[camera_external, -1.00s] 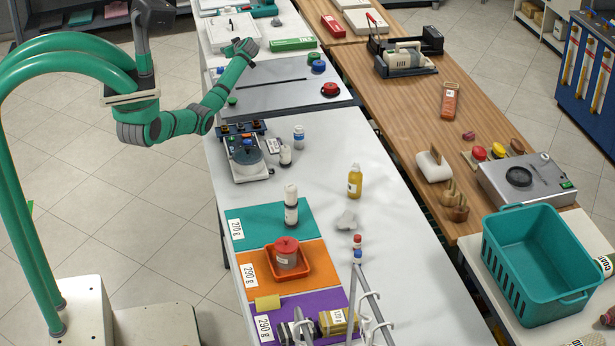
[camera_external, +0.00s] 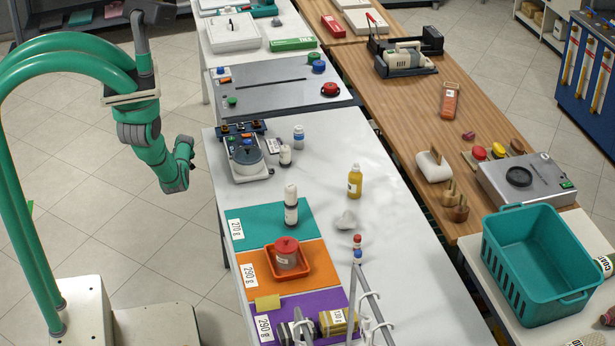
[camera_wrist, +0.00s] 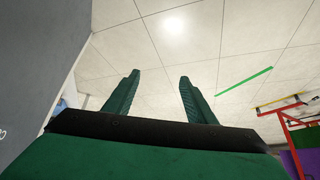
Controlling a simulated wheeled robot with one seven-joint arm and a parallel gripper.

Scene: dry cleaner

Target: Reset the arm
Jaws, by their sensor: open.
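My green arm hangs folded over the tiled floor, to the left of the white table. In the external view its end, with my gripper (camera_external: 186,147), is turned back upward beside the table's left edge, clear of it. In the wrist view my gripper (camera_wrist: 157,88) has its two dark green fingers apart, with nothing between them. Pale tiles and a green strip (camera_wrist: 243,82) lie beyond the fingers.
The white table (camera_external: 395,262) carries a small balance-like device (camera_external: 247,160), several bottles, and teal (camera_external: 258,232), orange and purple mats. An orange tray (camera_external: 302,272) holds a red-lidded jar (camera_external: 287,258). A teal basket (camera_external: 535,265) stands at right.

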